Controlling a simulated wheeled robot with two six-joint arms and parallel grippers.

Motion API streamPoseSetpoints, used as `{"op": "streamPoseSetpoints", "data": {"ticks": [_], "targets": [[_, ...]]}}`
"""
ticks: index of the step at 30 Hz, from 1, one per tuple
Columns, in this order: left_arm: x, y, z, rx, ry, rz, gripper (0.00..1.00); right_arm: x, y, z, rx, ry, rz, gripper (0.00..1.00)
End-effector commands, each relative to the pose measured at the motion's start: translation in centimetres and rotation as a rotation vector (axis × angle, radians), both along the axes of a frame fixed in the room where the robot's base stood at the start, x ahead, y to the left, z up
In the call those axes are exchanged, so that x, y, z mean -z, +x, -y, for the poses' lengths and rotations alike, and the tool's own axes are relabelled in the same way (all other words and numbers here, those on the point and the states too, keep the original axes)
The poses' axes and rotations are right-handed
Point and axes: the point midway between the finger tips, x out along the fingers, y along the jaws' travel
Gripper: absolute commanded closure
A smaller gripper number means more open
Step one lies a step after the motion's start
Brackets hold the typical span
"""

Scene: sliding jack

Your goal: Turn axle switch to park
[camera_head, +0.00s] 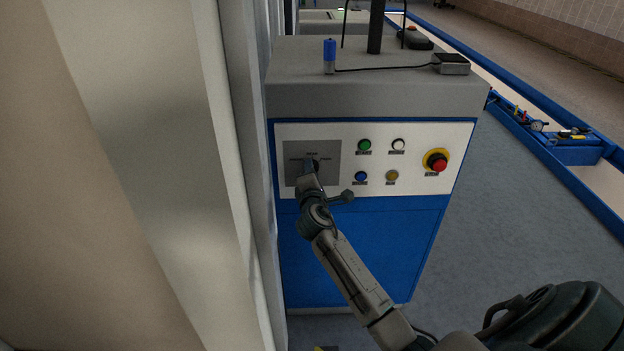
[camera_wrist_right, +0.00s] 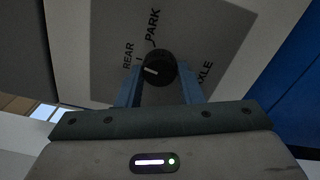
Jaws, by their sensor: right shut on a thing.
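The axle switch is a black round knob (camera_wrist_right: 160,68) with a white mark, on a grey plate (camera_head: 330,148) at the left of the white control panel. In the right wrist view, PARK is printed above the knob, REAR at upper left and AXLE at right. The white mark lies on the knob's left part, pointing left toward the REAR side. My right gripper (camera_head: 309,168) is at the knob; in the wrist view its fingers (camera_wrist_right: 160,88) are shut on the knob from both sides. The fingers hide part of the plate's lettering. My left gripper is not in view.
Beside the plate are green (camera_head: 364,145), white (camera_head: 398,144), blue (camera_head: 361,177) and yellow (camera_head: 392,176) buttons and a red emergency stop (camera_head: 438,163). A pale column (camera_head: 190,120) stands close on the left. Open floor (camera_head: 510,220) lies to the right.

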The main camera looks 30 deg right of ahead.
Motion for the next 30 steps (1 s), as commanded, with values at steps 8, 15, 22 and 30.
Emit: {"op": "streamPoseSetpoints", "data": {"ticks": [8,15,22,30], "targets": [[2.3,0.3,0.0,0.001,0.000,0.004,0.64,0.4,0.0,0.0,0.000,0.225,0.139,0.90],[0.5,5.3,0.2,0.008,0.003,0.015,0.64,0.3,0.0,0.0,0.000,0.416,0.256,0.90],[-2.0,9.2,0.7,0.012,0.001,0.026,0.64,0.2,0.0,0.0,0.000,0.576,0.353,0.90],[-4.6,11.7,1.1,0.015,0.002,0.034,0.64,0.1,0.0,0.0,0.000,0.703,0.430,0.90]]}}
